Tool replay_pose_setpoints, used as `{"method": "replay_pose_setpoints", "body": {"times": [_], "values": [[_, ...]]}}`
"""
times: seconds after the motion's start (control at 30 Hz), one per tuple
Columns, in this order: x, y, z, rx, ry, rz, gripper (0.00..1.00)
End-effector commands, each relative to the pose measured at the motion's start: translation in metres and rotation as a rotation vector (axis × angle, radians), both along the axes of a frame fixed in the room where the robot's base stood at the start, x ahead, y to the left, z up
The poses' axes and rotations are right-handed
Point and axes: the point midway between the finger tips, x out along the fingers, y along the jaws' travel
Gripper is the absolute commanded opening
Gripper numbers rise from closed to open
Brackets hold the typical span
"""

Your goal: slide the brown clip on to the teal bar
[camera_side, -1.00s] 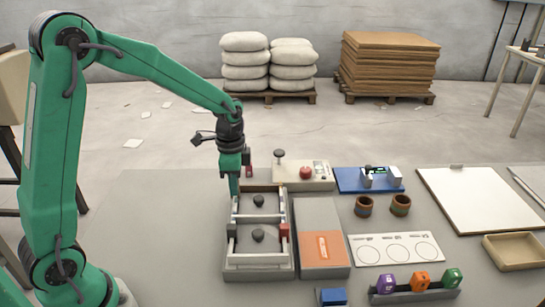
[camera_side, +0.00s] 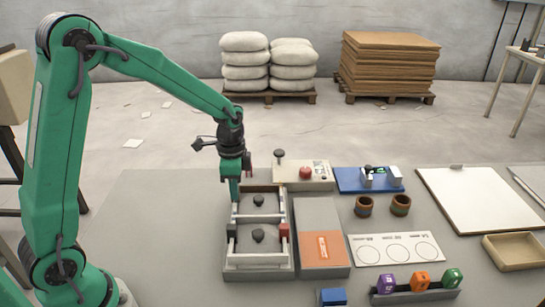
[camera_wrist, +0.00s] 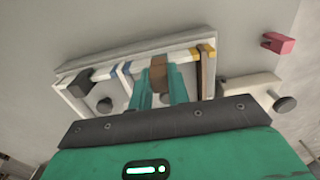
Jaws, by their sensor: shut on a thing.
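My gripper (camera_side: 235,188) is low at the back left corner of a pale frame (camera_side: 228,262) with two openings. In the wrist view its teal fingers (camera_wrist: 160,88) are shut on the brown clip (camera_wrist: 158,72), at the frame's rail. Whether the clip is around the rail or only against it, I cannot tell. In the side view the clip is hidden by the fingers. I cannot pick out a teal bar apart from the teal fingers; the rail near the clip carries blue bands (camera_wrist: 120,72) and yellow bands (camera_wrist: 208,50).
A dark block (camera_side: 231,230) and a red block (camera_side: 283,230) sit on the frame's sides, and dark knobs (camera_side: 258,235) stand inside it. A grey and orange box (camera_side: 322,245) is close on the right. A cream block with a knob (camera_side: 303,178) stands behind.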

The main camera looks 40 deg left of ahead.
Motion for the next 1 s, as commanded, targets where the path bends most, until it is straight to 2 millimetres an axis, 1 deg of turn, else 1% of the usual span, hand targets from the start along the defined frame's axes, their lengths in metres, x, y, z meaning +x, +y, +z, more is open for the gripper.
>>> {"method": "replay_pose_setpoints", "body": {"times": [0.83, 0.87, 0.9, 0.97, 1.0], "values": [[0.0, 0.0, -0.015, 0.0, 0.0, 0.0, 0.0], [0.0, 0.0, -0.015, 0.0, 0.0, 0.0, 0.2], [0.0, 0.0, -0.015, 0.0, 0.0, 0.0, 0.27], [0.0, 0.0, -0.015, 0.0, 0.0, 0.0, 0.39], [0.0, 0.0, -0.015, 0.0, 0.0, 0.0, 0.43]]}}
